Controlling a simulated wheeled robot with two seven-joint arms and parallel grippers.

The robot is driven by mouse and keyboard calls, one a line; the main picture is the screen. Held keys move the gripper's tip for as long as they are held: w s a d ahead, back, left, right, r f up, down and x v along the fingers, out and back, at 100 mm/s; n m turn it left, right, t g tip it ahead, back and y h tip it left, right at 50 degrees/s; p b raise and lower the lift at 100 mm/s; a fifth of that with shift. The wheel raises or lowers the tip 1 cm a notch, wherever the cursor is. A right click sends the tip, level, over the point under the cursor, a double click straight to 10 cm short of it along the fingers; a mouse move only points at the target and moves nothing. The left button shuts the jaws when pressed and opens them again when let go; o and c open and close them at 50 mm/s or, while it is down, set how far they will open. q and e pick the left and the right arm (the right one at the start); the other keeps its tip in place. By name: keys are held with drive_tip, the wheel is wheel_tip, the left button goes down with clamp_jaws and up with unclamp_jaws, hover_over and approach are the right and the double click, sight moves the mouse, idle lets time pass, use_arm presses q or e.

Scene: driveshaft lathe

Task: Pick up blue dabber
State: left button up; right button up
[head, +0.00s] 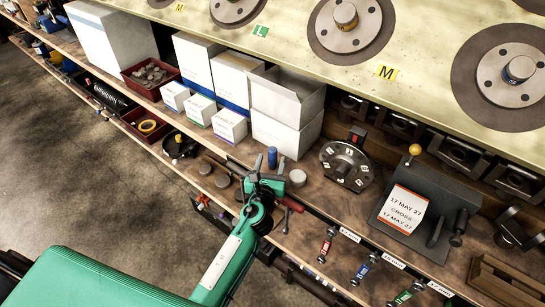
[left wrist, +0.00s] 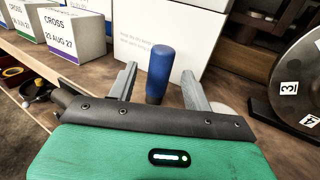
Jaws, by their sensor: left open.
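The blue dabber (head: 272,157) is a small blue cylinder with a rounded top, standing upright on the wooden shelf. It also shows in the left wrist view (left wrist: 159,72), in line with the gap between my fingers. My left gripper (head: 269,161) is open, with its two grey fingers pointing at the dabber from the front. In the left wrist view the fingers (left wrist: 158,84) stand on either side of the dabber's lower part, with visible space at both sides. Whether they reach around it is unclear. My right gripper is not in view.
White boxes (head: 286,100) stand behind the dabber, and a pale round lid (head: 295,178) sits close on its right. A dark numbered dial (head: 346,164) stands further right. Small labelled boxes (head: 229,126) are on the left. The shelf's front edge runs below my gripper.

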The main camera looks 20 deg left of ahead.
sight(272, 159)
use_arm(q)
drive_tip(key=w, duration=0.3)
drive_tip(key=shift+w+a, duration=0.25)
drive_tip(key=shift+w, duration=0.05)
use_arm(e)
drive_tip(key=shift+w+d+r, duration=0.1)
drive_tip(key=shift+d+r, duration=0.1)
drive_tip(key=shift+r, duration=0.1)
use_arm(q)
drive_tip(key=shift+s, duration=0.1)
drive_tip(key=c, duration=1)
drive_tip(key=shift+c, duration=0.2)
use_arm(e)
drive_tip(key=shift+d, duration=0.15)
